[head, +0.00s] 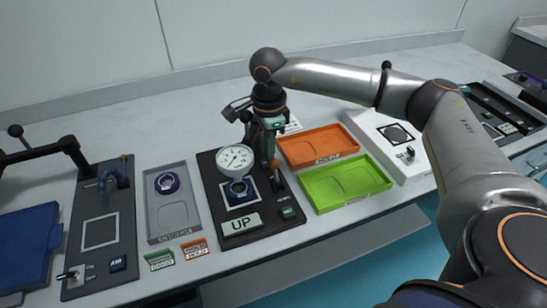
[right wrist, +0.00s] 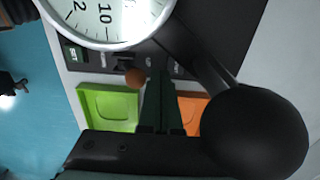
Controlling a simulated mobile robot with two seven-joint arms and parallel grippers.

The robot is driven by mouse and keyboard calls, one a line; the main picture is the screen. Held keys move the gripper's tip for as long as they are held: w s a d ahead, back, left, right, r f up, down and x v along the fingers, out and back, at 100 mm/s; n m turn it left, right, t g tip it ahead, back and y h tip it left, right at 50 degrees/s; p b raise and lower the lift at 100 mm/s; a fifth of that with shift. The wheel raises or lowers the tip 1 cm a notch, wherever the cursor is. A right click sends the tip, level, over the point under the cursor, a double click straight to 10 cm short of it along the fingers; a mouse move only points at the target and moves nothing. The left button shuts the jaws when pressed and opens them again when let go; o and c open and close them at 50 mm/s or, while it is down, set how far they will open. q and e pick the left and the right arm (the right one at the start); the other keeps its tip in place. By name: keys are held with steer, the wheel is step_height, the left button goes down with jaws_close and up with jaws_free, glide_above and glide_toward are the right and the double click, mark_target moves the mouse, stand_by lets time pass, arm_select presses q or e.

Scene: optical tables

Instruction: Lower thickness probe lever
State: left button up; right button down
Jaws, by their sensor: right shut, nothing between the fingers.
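The thickness probe station is a black base (head: 262,226) with a round white dial gauge (head: 235,159); the dial also shows large in the right wrist view (right wrist: 108,14). A purple-blue ring part (head: 239,190) sits below the dial. A sign at the front reads "UP" (head: 241,223). A black ball knob on a dark rod (head: 230,114) sticks up left of my right gripper; a large black ball (right wrist: 255,130) fills the right wrist view's lower right. My right gripper (head: 271,158) points down beside the dial, shut and empty; its fingers (right wrist: 157,75) are near a small orange ball (right wrist: 135,77). My left gripper is not in view.
An orange tray (head: 345,138) and a green tray (head: 382,180) stand right of the station. A grey tray (head: 158,229) with another purple ring (head: 167,183) lies left. A white box (head: 410,168) stands further right, under my right arm.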

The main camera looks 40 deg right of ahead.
mark_target(275, 162)
steer(key=shift+s+a, duration=0.2)
steer(key=shift+s, duration=0.7)
steer(key=shift+s+a, duration=0.2)
steer(key=shift+s, duration=0.65)
steer(key=shift+w+d+r+p, duration=0.1)
steer(key=shift+w+r+p, duration=0.1)
steer(key=shift+r+p, duration=0.85)
steer(key=shift+w+a+r+p, duration=0.1)
steer(key=shift+w+r+p, duration=0.15)
steer(key=shift+r+p, duration=0.75)
steer(key=shift+w+d+r+p, duration=0.15)
steer(key=shift+r+p, duration=0.4)
steer(key=shift+r, duration=0.95)
